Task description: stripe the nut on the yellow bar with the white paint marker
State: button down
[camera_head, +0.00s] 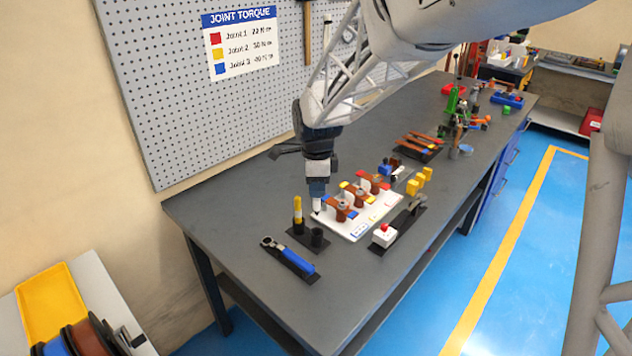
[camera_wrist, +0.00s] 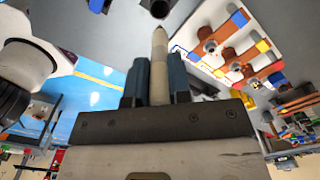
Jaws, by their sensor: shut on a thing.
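My gripper (camera_head: 317,196) is shut on the white paint marker (camera_head: 316,206) and points down at the left edge of the white board (camera_head: 382,213). In the wrist view the pale, tapered marker (camera_wrist: 158,62) stands between the two blue-grey fingers of my gripper (camera_wrist: 155,82). Several copper bars with coloured sleeves cross the board. The yellow bar (camera_wrist: 262,46) lies between the blue-sleeved and red-sleeved bars. Its nut (camera_wrist: 233,66) looks like a small round piece, away from the marker. Whether the nut bears a stripe is too small to tell.
A yellow marker (camera_head: 298,210) stands upright in a black holder beside an empty-looking black cup (camera_head: 317,238). A blue-handled wrench (camera_head: 288,256) lies in front. A white box with a red button (camera_head: 384,235) stands right of the board. The table's front left is clear.

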jog(key=shift+w, duration=0.1)
jog(key=w+d+r, duration=0.3)
jog(key=w+d, duration=1.1)
jog(key=w, duration=0.1)
jog(key=shift+w+d, duration=0.15)
jog(key=shift+d, duration=0.2)
jog(key=shift+f, duration=2.55)
jog(key=shift+f, duration=0.35)
jog(key=shift+s+a, duration=0.4)
dwell(2.8)
